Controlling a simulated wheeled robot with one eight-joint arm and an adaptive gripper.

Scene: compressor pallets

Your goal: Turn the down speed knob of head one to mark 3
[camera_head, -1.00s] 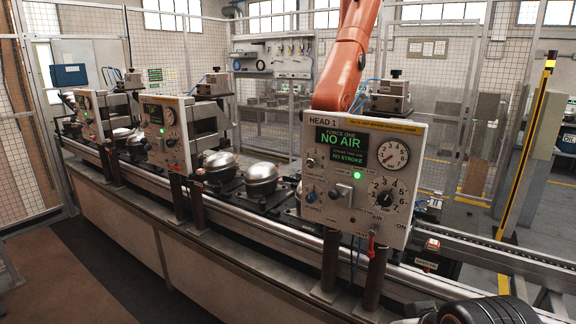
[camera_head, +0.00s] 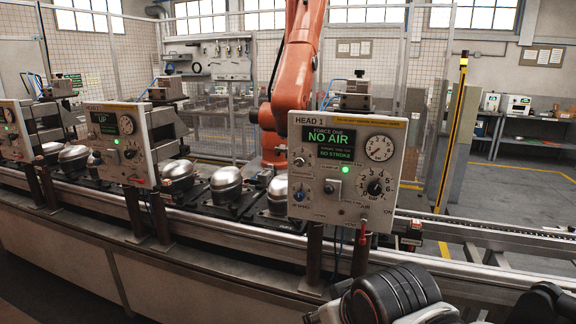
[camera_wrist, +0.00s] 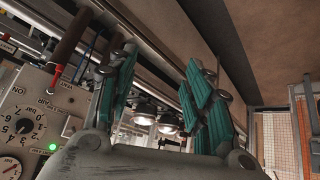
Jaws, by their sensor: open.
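The head one panel (camera_head: 345,175) is a pale upright box marked HEAD 1, its green display reading NO AIR. A black knob (camera_head: 375,187) with a numbered ring sits at its lower right, below a round gauge. The knob labels are too small to tell which is down speed, and the pointer setting is unclear. My gripper (camera_wrist: 160,80) is open and empty, with teal pads. The numbered knob (camera_wrist: 24,126) shows left of it, apart and upside down.
A red lever (camera_head: 363,232) hangs under the panel beside dark support posts. A conveyor (camera_head: 470,235) runs past with silver domed compressors (camera_head: 226,182). Another head panel (camera_head: 118,145) stands to the left. An orange robot arm (camera_head: 295,80) stands behind.

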